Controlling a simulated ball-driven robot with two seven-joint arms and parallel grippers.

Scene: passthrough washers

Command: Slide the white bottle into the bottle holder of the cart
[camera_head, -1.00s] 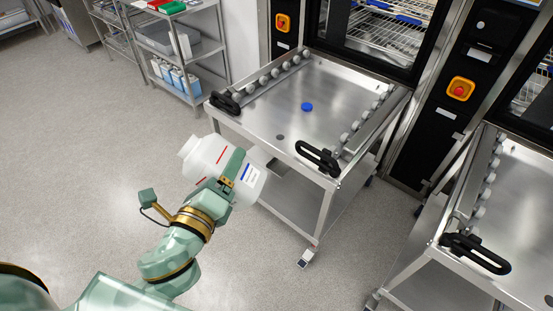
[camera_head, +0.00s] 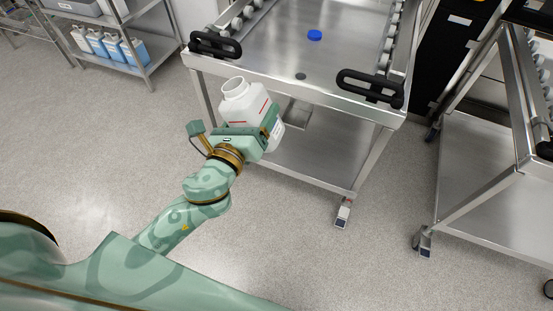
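A small grey metal bracket (camera_head: 297,113), which looks like the bottle holder, hangs under the cart's top front edge, right of the bottle. Its opening is not clear from here. My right gripper is out of view.
A second cart (camera_head: 490,190) stands right. The floor in front is clear.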

